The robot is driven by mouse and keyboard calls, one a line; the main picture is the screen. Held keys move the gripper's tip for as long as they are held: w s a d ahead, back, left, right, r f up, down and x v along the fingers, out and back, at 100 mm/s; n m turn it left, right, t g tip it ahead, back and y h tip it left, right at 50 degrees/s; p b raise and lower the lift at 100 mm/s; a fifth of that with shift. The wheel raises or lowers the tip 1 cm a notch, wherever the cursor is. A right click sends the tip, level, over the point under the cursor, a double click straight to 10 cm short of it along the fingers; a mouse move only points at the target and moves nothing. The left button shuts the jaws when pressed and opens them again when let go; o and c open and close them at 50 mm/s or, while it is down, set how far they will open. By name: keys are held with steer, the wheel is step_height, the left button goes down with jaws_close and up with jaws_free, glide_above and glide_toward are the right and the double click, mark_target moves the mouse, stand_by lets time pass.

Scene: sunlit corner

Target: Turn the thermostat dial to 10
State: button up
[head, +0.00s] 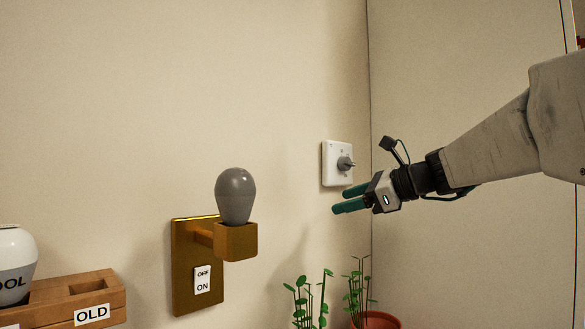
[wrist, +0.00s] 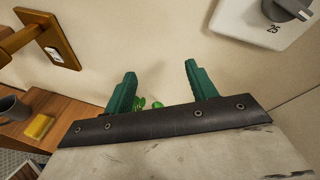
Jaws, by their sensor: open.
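The thermostat is a white square plate (head: 331,174) on the wall near the corner, with a dark grey dial (head: 345,163) standing out from it. In the wrist view the plate (wrist: 247,27) is at the upper right, partly cut off, with the number 25 readable below the dial (wrist: 287,9). The other markings and the dial's setting cannot be read. My gripper (head: 343,199) has teal fingers and is open and empty. It is just below the thermostat, apart from the dial. In the wrist view the open fingers (wrist: 158,84) point toward the wall, left of the plate.
A grey bulb (head: 236,195) sits in a brass wall fixture (head: 183,265) with an ON/OFF switch (head: 202,280). Potted plants (head: 375,320) stand below the gripper. A wooden holder marked OLD (head: 112,291) is at lower left. A mug (wrist: 12,107) and yellow block (wrist: 39,126) rest on a wooden surface.

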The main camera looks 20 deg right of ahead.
mark_target(352, 164)
steer(key=w+d+r+m+t+h, duration=0.15)
steer(key=d+r+m+t, duration=0.25)
steer(key=d+r+m, duration=0.45)
steer(key=w, duration=0.2)
steer(key=w+n, duration=0.1)
steer(key=w, duration=0.2)
steer(key=w+n, duration=0.1)
steer(key=w, duration=0.1)
steer(key=shift+w+a+f+y, duration=0.25)
steer(key=shift+w+a+f, duration=0.05)
steer(key=shift+w+a, duration=0.1)
steer(key=c, duration=1)
